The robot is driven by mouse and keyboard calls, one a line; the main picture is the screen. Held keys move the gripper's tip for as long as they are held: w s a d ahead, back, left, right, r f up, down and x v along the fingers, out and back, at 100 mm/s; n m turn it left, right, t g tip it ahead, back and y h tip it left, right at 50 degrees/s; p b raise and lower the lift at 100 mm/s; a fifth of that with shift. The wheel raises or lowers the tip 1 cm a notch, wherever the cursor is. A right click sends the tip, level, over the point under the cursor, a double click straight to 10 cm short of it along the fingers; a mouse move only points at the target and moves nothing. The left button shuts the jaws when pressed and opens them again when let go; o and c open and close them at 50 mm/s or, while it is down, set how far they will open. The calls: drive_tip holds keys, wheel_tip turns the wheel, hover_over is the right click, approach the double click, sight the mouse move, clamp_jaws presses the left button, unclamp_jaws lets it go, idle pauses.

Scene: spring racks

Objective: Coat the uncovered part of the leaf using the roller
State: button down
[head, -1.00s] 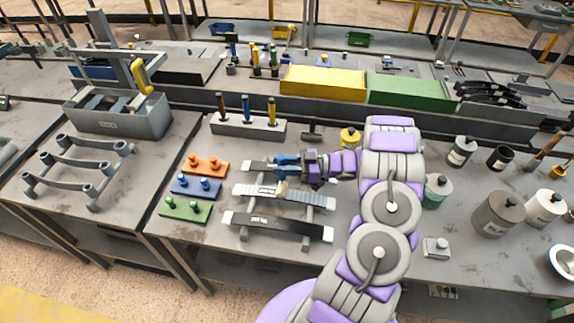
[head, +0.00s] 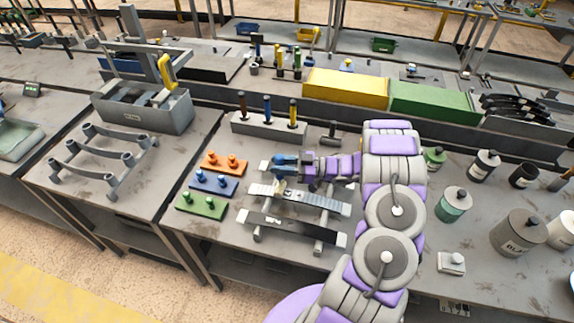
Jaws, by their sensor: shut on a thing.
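My gripper (head: 281,172), with blue fingers, is shut on a small roller (head: 281,187), whose pale lower part shows just below the fingers. The roller is over the left part of the middle leaf (head: 318,200), a pale grey strip with a white left end; whether it touches is too small to tell. A black leaf with white ends (head: 295,229) lies in front of it. Behind, a grey leaf is mostly hidden by my gripper and arm. All lie across a rack with two rails. I cannot make out where any coating ends.
Orange (head: 224,163), blue (head: 213,182) and green (head: 201,204) peg blocks stand just left of the rack. A grey block with three upright handled tools (head: 268,128) is behind. Several cans and bottles stand to the right, beyond my arm, near a small white block (head: 451,262).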

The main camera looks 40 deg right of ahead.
drive_tip(key=w+a+f, duration=0.1)
drive_tip(key=w+a, duration=0.5)
drive_tip(key=w, duration=0.1)
drive_tip(key=shift+w+f, duration=0.25)
drive_tip(key=shift+w, duration=0.1)
idle(0.7)
wheel_tip(320, 180, up, 6)
drive_tip(key=p, duration=0.2)
idle(0.6)
wheel_tip(320, 180, up, 3)
drive_tip(key=shift+p, duration=0.6)
drive_tip(key=shift+f+b, duration=0.1)
drive_tip(key=shift+b, duration=0.3)
idle(0.7)
